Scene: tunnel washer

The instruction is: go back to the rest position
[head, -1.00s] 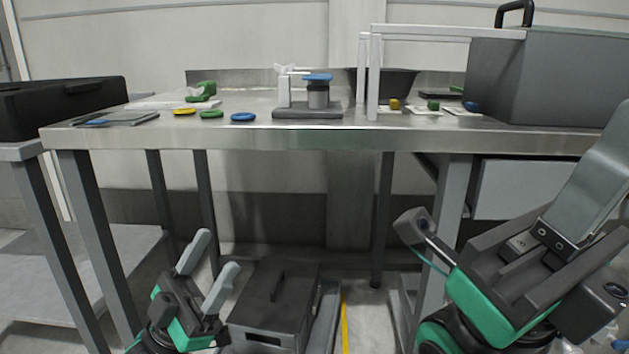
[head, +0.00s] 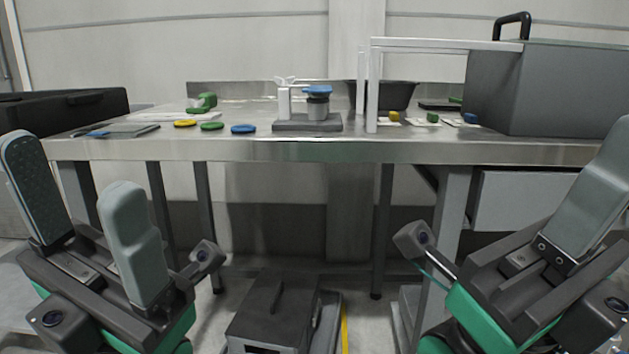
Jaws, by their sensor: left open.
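My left gripper (head: 85,218) is at the lower left, in front of the table's left part. Its two grey fingers point up and stand apart with nothing between them. My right gripper (head: 590,190) is at the lower right, with one grey finger showing and the other beyond the picture's right edge or hidden. I cannot tell how far its jaws are apart. Both grippers are clear of the steel table (head: 330,150) in the picture and touch nothing that I can see.
On the table are yellow (head: 185,123), green (head: 212,126) and blue (head: 243,129) discs, a small press-like stand (head: 307,122) with a blue top, a white frame (head: 445,44) and a big grey box (head: 565,90). A black case (head: 60,115) stands left. A dark box (head: 272,315) sits below.

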